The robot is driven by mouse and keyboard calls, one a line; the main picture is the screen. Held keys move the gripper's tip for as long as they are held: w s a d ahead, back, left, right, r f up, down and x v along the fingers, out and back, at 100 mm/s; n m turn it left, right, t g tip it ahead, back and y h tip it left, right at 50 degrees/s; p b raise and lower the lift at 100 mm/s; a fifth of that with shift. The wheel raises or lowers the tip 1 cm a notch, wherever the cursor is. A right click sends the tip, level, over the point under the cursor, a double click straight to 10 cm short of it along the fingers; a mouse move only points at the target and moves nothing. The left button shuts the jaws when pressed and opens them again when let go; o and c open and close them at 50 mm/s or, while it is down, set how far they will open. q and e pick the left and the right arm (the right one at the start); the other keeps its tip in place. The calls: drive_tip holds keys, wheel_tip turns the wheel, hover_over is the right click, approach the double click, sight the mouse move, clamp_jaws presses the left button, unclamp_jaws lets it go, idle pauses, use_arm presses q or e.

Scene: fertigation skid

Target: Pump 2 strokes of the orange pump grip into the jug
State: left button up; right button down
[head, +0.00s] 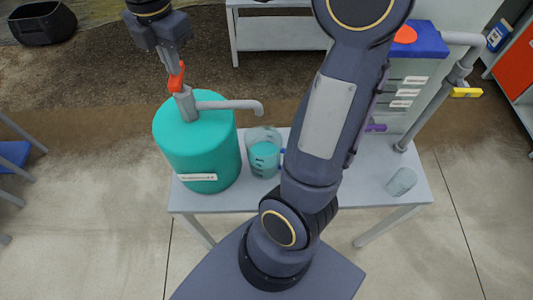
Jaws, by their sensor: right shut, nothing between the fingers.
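The orange pump grip (176,78) stands on top of a grey pump head (187,104) on a teal drum (200,150) with a white label. A grey spout (230,105) runs right from the pump head, and its bent tip is above the jug. The clear jug (263,145) with markings stands on the bench right of the drum and looks teal inside; how much it holds is unclear. My right gripper (171,62) is shut and empty, pointing down just above the orange grip; I cannot tell whether they touch. My left gripper is out of view.
My arm crosses the middle of the view and hides part of the bench (235,200). A small clear cup (402,181) stands at the bench's right end. Grey pipework with a yellow handle (467,92) rises at the right. A blue-topped unit (428,42) stands behind.

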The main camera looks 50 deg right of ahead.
drive_tip(key=shift+r+p, duration=1.5)
drive_tip(key=shift+r, duration=0.3)
drive_tip(key=shift+f, duration=0.2)
drive_tip(key=shift+f+b, duration=1.85)
drive_tip(key=shift+f, duration=0.85)
drive_tip(key=shift+r, duration=0.1)
drive_tip(key=shift+r+p, duration=2.7)
drive_tip(key=shift+r, duration=0.05)
drive_tip(key=shift+r, duration=0.1)
